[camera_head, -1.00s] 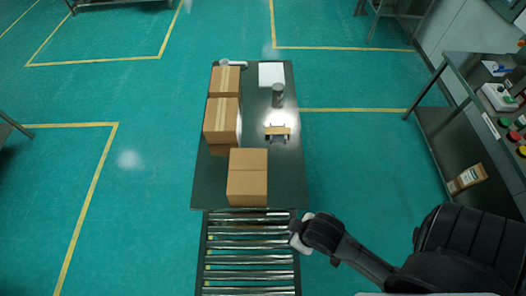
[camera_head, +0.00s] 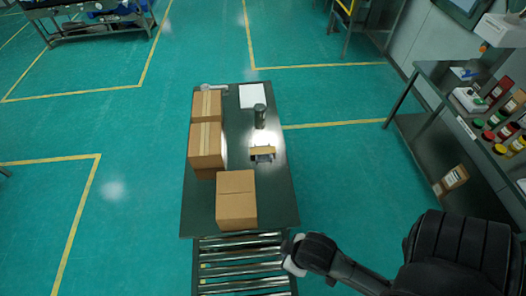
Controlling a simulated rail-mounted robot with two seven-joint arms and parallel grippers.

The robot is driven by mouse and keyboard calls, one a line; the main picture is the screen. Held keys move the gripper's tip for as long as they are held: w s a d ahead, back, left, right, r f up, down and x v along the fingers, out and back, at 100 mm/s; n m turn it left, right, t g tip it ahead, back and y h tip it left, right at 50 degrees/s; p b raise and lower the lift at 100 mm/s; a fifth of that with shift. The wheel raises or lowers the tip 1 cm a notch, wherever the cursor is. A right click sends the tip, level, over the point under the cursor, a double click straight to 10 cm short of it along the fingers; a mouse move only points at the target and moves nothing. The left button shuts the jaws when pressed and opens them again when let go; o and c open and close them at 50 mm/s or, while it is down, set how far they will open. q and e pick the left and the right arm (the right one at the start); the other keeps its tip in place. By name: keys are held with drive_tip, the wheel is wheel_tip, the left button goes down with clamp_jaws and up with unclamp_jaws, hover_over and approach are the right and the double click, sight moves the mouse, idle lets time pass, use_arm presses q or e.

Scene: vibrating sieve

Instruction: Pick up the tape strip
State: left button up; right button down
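A small tan strip (camera_head: 263,150), which looks like the tape strip, lies across a small dark holder on the right half of the dark table (camera_head: 275,205). My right arm comes in from the lower right. Its gripper (camera_head: 292,256) is at the table's near end, beside the metal rollers and well short of the strip. Its fingers are too small and dark to show whether they are open or shut. My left gripper is not in view.
Cardboard boxes stand along the table's left side (camera_head: 206,145) and at its near end (camera_head: 236,200). A grey cylinder (camera_head: 260,117) and a white sheet (camera_head: 253,96) are behind the strip. Rollers (camera_head: 240,268) adjoin the near edge. A shelf bench (camera_head: 420,125) stands at right.

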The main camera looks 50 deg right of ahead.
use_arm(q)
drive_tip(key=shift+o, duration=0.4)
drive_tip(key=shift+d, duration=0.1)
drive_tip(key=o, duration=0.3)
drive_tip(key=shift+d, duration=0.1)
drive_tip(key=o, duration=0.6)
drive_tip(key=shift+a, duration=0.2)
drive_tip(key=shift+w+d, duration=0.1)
